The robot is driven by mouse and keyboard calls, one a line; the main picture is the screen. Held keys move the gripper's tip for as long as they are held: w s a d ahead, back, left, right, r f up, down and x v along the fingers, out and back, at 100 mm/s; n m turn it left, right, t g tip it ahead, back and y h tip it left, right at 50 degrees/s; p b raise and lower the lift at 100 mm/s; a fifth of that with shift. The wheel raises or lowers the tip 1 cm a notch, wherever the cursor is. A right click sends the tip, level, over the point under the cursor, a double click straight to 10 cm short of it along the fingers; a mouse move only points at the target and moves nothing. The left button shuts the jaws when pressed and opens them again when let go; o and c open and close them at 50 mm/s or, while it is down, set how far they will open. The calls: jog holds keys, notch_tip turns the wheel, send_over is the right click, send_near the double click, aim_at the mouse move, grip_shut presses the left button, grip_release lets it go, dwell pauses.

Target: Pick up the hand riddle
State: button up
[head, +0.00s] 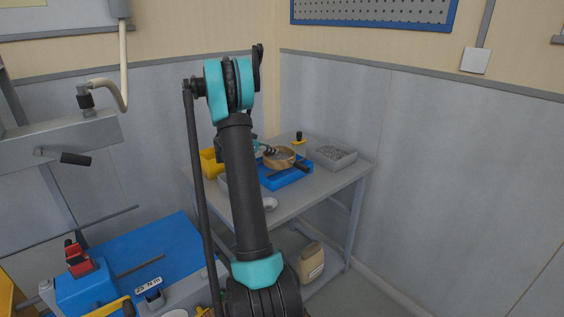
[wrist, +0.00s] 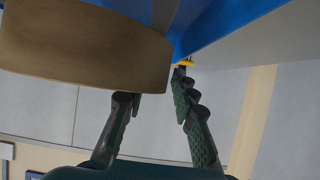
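The hand riddle (head: 280,160), a round wooden-rimmed sieve with what looks like a dark handle, is at the blue tray (head: 287,178) on the grey table. Its wooden rim (wrist: 85,45) fills the upper left of the wrist view. My gripper (wrist: 155,92) is open, its dark ridged fingers apart. The left fingertip overlaps the rim's lower edge; the right finger is just beyond the rim's right end. I cannot tell whether they touch it. In the head view my gripper (head: 266,149) is at the riddle's left side, partly hidden by my arm.
A grey bin of grey pieces (head: 333,156) stands at the table's right rear. A yellow bin (head: 209,162) is at the left, and a yellow item with a black top (head: 299,139) behind the riddle. Walls close off the corner.

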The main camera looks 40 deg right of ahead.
grip_shut()
jog(key=shift+r, duration=0.1)
dwell(0.4)
